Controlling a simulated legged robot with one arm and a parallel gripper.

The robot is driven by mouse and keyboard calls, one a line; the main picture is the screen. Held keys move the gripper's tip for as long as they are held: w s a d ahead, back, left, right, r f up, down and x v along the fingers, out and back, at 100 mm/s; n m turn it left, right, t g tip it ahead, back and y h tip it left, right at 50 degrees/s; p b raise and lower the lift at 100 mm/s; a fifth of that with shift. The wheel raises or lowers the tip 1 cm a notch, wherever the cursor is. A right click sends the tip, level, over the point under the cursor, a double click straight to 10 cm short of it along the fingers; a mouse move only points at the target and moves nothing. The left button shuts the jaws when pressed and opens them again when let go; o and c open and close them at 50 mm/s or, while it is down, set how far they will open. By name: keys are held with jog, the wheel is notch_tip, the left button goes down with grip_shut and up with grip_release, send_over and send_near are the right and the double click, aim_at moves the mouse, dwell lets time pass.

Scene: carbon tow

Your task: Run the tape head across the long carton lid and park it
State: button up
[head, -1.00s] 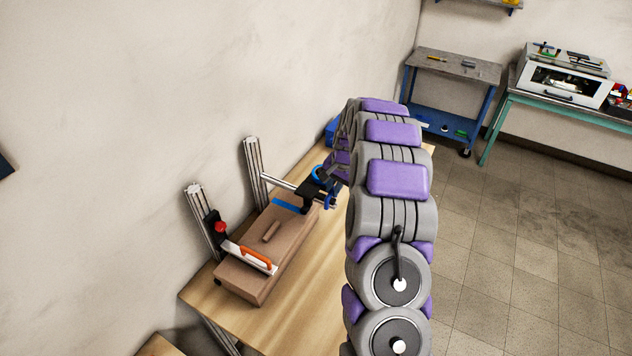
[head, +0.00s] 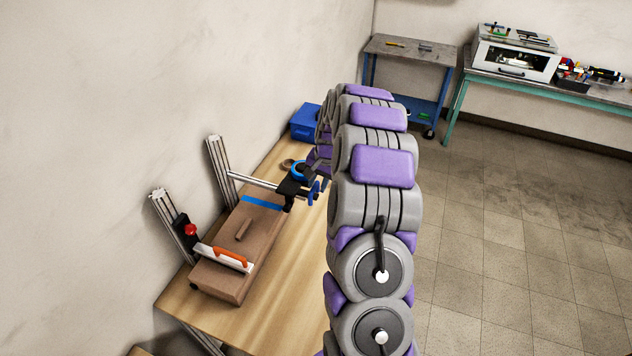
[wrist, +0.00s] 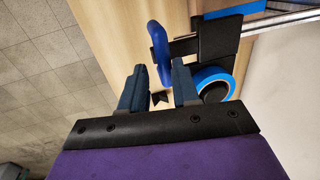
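The long brown carton (head: 222,277) lies on the wooden table, with a strip of blue tape (head: 262,203) across its far end. The black tape head (head: 291,188) sits on a metal rail at that far end, with a blue tape roll that also shows in the wrist view (wrist: 213,80). Its blue handle (wrist: 159,52) rises toward my gripper. My gripper (wrist: 158,70) is open, its two dark blue fingers apart, with the handle's near end between or just beyond the fingertips. I cannot tell whether they touch. In the head view my arm hides most of the gripper.
A clamp bar with an orange handle (head: 231,255) crosses the carton's near end, beside a red knob (head: 190,231). Two metal posts stand along the wall side. A blue box (head: 305,122) is at the table's far end. Bare tabletop (head: 283,258) lies right of the carton.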

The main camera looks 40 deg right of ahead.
jog(key=shift+o, duration=0.7)
jog(key=shift+w+d+f, duration=0.1)
jog(key=shift+w, duration=0.05)
jog(key=s+r, duration=0.1)
jog(key=r, duration=0.4)
jog(key=d+r, duration=0.1)
jog(key=r, duration=0.5)
jog(key=s+d+r, duration=0.1)
jog(key=r, duration=0.5)
jog(key=shift+s, duration=0.35)
jog(key=shift+f, duration=0.1)
